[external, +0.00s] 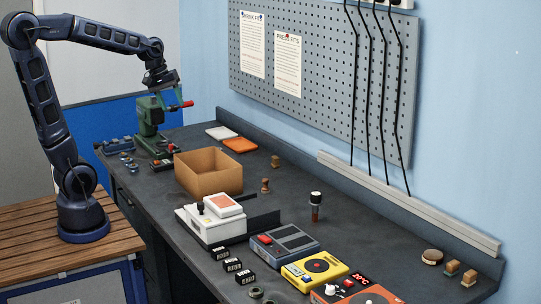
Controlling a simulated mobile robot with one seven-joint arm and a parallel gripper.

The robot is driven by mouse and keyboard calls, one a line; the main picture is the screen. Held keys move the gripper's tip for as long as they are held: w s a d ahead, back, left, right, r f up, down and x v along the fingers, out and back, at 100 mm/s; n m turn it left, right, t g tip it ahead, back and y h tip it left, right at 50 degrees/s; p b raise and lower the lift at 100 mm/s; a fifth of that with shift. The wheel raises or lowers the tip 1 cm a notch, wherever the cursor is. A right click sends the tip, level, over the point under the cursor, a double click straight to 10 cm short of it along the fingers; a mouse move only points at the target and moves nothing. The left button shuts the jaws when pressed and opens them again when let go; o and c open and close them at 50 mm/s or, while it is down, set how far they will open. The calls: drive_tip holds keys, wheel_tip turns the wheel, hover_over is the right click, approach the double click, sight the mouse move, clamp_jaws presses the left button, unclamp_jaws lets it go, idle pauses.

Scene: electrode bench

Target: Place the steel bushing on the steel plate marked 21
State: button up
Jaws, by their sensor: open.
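My gripper (170,88) is at the end of the raised arm at the upper left, just above and beside the green press. It is open, with nothing visible in it; its fingertips are small and dark here. Small grey ring-like pieces (128,163) lie at the far left end of the bench, below the gripper. More round pieces (256,292) lie at the near edge. I cannot tell which piece is the steel bushing. Several black blocks with white labels (232,265) stand along the near edge; their labels are too small to read. I cannot make out a plate marked 21.
The green press (149,115) with its red handle stands close under my gripper. An open cardboard box (208,180) and a white device (205,225) stand mid-bench. Blue-grey, yellow (314,270) and orange devices fill the near part.

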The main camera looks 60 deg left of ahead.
drive_tip(key=s+d+m+y, duration=0.1)
drive_tip(key=s+m, duration=0.3)
drive_tip(key=s, duration=0.4)
drive_tip(key=s+d+f+m+t, duration=0.1)
drive_tip(key=s+d+m, duration=0.2)
drive_tip(key=s+m, duration=0.2)
drive_tip(key=shift+s+d+m+y, duration=0.3)
drive_tip(key=shift+s+d+y, duration=0.1)
drive_tip(key=shift+s, duration=1.1)
